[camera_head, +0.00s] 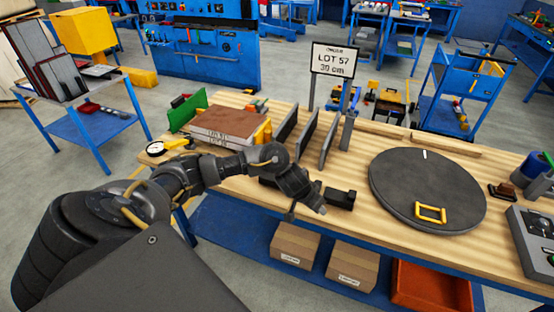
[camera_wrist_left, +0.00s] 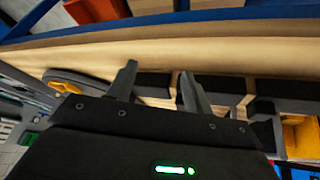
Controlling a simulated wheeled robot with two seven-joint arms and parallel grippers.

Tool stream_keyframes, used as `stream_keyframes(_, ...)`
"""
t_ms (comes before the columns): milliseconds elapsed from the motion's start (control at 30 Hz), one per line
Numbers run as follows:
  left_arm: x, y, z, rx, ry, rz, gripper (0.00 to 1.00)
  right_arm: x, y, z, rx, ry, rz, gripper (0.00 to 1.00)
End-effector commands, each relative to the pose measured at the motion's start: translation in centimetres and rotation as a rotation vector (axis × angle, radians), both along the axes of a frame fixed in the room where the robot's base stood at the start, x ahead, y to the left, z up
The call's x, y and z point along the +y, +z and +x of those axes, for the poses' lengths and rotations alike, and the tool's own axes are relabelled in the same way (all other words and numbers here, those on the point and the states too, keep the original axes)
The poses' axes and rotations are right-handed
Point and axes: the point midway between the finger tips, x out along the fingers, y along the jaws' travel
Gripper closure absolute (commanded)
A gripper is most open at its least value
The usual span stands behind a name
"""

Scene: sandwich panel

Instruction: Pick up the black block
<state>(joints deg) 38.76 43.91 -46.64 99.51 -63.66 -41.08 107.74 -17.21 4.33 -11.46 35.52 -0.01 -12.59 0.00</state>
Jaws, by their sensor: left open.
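A small black block (camera_head: 341,198) lies on the wooden table near its front edge, just right of my left gripper. My left gripper (camera_head: 308,209) is at the table's front edge with its fingers apart and nothing visibly held. In the left wrist view the two fingertips (camera_wrist_left: 157,80) point toward dark block shapes on the wood; one dark shape (camera_wrist_left: 152,83) shows between the fingers, and I cannot tell whether it touches them. Another dark piece (camera_head: 268,181) is partly hidden behind my left arm. My right gripper is not in view.
Upright grey panels (camera_head: 306,138) and a stack of brown boards (camera_head: 226,128) stand behind my arm. A round dark disc (camera_head: 425,180) with a yellow handle (camera_head: 430,213) lies to the right. A sign (camera_head: 333,60) stands at the back. Boxes (camera_head: 350,262) sit on the shelf below.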

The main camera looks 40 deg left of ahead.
Motion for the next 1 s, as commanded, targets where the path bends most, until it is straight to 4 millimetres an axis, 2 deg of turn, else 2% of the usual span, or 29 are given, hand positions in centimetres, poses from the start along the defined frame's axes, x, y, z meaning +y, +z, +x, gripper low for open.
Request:
stream_keyframes(33,2.1,1.9,0.6,0.009,0.043,0.02,0.49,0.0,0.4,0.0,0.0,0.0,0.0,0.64)
stream_keyframes(200,9.2,6.6,0.8,0.069,0.243,0.071,0.49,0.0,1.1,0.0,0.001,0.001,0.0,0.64)
stream_keyframes(300,12.5,8.6,0.4,0.094,0.353,0.092,0.49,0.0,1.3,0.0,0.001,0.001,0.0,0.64)
stream_keyframes(400,14.2,9.7,0.0,0.107,0.419,0.101,0.49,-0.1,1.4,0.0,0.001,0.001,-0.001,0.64)
stream_keyframes(567,14.9,9.9,-0.2,0.114,0.447,0.105,0.49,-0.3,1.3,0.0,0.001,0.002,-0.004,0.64)
stream_keyframes(833,15.1,6.0,1.1,0.116,0.446,0.1,0.49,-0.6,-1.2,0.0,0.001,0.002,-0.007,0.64)
stream_keyframes(1000,15.4,4.8,1.7,0.114,0.445,0.101,0.49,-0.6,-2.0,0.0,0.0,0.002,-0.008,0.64)
